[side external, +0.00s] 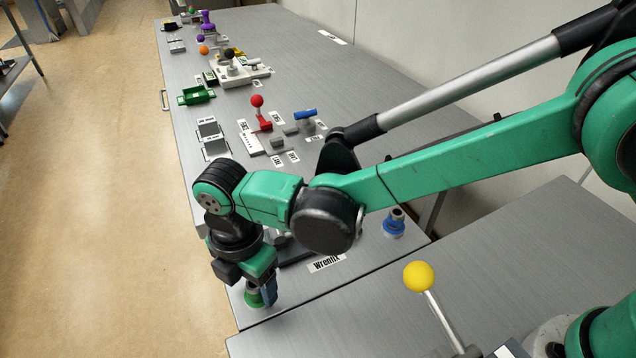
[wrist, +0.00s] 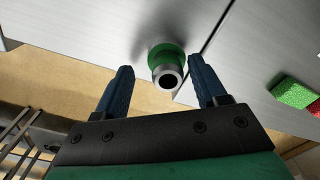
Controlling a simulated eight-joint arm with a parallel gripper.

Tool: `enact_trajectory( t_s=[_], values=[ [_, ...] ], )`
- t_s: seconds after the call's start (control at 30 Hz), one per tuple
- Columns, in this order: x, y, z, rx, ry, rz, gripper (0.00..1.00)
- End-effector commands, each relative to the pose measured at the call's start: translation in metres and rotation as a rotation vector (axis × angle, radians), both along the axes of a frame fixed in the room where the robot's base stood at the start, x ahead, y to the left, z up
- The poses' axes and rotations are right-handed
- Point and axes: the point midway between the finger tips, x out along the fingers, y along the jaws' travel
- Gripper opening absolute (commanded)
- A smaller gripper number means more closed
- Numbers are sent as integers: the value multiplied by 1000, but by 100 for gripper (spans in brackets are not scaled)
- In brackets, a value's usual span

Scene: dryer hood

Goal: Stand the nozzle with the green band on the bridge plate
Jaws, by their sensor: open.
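The nozzle with the green band (side external: 252,299) stands on the grey bench near its front corner. In the wrist view the nozzle (wrist: 167,68) shows its green flange and pale metal mouth. My gripper (side external: 263,290) is open and low at the nozzle, with its blue fingers around it. In the wrist view the nozzle lies between the two fingertips of my gripper (wrist: 161,65), with a gap on each side; I cannot tell whether either finger touches. A dark flat piece (side external: 296,252) behind the Wrenfix label is largely hidden by my arm; I cannot tell whether it is the bridge plate.
A blue-banded nozzle (side external: 394,224) stands to the right on the bench. A lever with a yellow ball (side external: 418,276) rises at the front right. Farther back are a red-ball lever (side external: 257,101), a green tray (side external: 197,95) and several fixtures. The bench edge is close left of the nozzle.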

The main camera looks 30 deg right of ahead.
Motion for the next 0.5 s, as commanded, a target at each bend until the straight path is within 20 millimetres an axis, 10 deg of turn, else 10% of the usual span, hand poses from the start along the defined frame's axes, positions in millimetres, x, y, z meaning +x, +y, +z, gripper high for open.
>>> enact_trajectory(
  t_s=[0.5],
  values=[
    [0, 0, 101, 0, 0, 0, 65]
  ],
)
